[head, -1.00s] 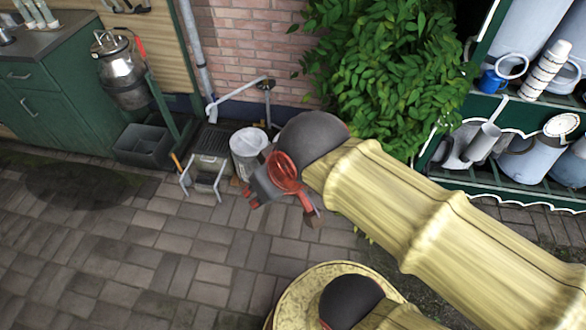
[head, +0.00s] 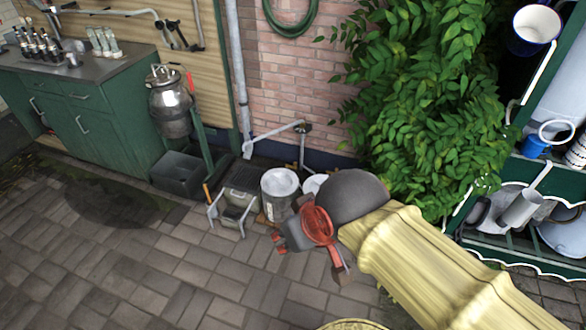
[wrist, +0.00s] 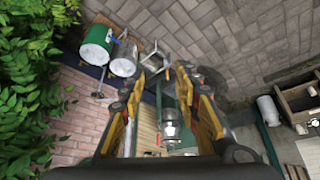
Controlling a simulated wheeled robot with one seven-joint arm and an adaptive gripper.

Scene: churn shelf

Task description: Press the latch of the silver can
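The silver can (head: 170,103) is a shiny metal churn held upright on a green stand against the wooden wall, right of the green cabinet. A red part (head: 189,82) shows at its upper right; I cannot tell whether this is the latch. My gripper (head: 279,244) is in front of the brick wall, well to the right of the can and apart from it. In the wrist view my gripper (wrist: 160,75) has its fingers spread with nothing held.
A grey trough (head: 180,172) stands below the can. A small grey stool (head: 233,208) and a pale bucket (head: 279,193) stand along the wall. A leafy bush (head: 420,110) and a green shelf (head: 480,232) are at the right. The paving (head: 120,260) in front is clear.

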